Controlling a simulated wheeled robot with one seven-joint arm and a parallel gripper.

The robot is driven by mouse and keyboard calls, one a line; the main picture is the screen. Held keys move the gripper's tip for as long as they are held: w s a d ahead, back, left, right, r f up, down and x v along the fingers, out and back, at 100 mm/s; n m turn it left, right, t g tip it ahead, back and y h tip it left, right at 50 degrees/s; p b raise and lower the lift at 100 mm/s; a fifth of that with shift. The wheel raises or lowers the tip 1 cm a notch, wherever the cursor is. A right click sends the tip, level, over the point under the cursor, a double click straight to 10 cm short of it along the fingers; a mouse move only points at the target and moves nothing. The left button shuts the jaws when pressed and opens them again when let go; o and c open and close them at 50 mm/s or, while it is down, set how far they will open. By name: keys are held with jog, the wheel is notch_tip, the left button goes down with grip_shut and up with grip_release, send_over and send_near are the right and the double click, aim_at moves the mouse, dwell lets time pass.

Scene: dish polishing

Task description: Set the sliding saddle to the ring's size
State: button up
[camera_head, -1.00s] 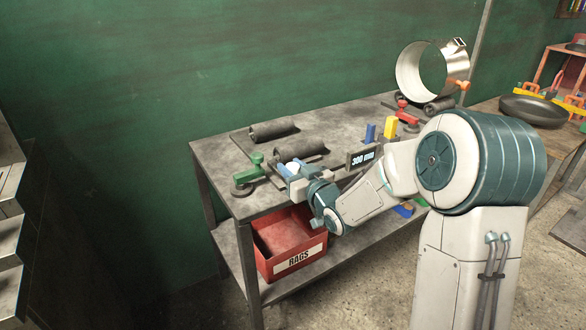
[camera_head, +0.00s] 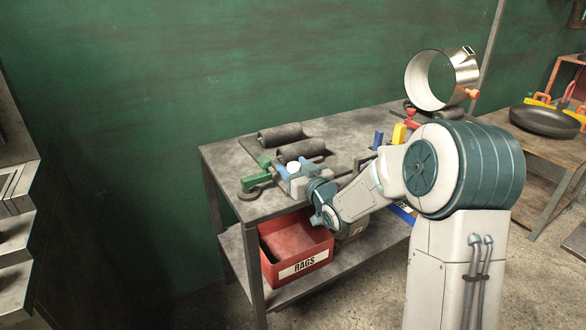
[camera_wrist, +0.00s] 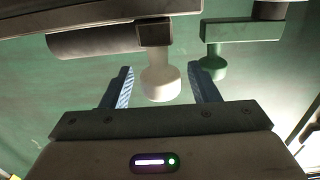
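My gripper (camera_head: 296,170) is at the left part of the bench, near the pair of dark rollers (camera_head: 301,150). Its blue fingers are open in the wrist view (camera_wrist: 160,88), with a white knob (camera_wrist: 158,80) between them and visible gaps on both sides. The knob hangs from a dark block beside a roller; it also shows in the head view (camera_head: 293,166). I cannot tell which part is the sliding saddle. The shiny metal ring (camera_head: 470,72) stands on rollers at the right end of the bench.
A green clamp-like fitting (camera_head: 258,174) is left of my gripper and shows in the wrist view (camera_wrist: 240,30). Blue (camera_head: 377,139) and yellow (camera_head: 399,134) blocks stand right of it. A red RAGS bin (camera_head: 297,258) is on the lower shelf. A black pan (camera_head: 543,120) sits at right.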

jog(key=v, duration=1.3)
jog(key=shift+s+d+p, duration=0.2)
jog(key=shift+s+p, duration=0.1)
jog(key=shift+p, duration=0.1)
jog(key=shift+r, duration=0.1)
jog(key=s+d+r+m+g+h+p, duration=0.4)
jog(key=s+d+r+g+h+p, duration=0.2)
jog(key=s+d+r+h+p, duration=0.45)
jog(key=s+a+r+m+g+y+p, duration=0.1)
jog(key=s+r+g+p, duration=0.2)
jog(key=s, duration=0.4)
jog(key=s+a+r+m+g+p, duration=0.1)
jog(key=s+a+r+g+p, duration=0.1)
jog(key=s+g+p, duration=0.2)
jog(key=shift+s+a+r+y+p, duration=0.15)
jog(key=shift+s+r+y+p, duration=0.4)
jog(key=shift+s, duration=1.3)
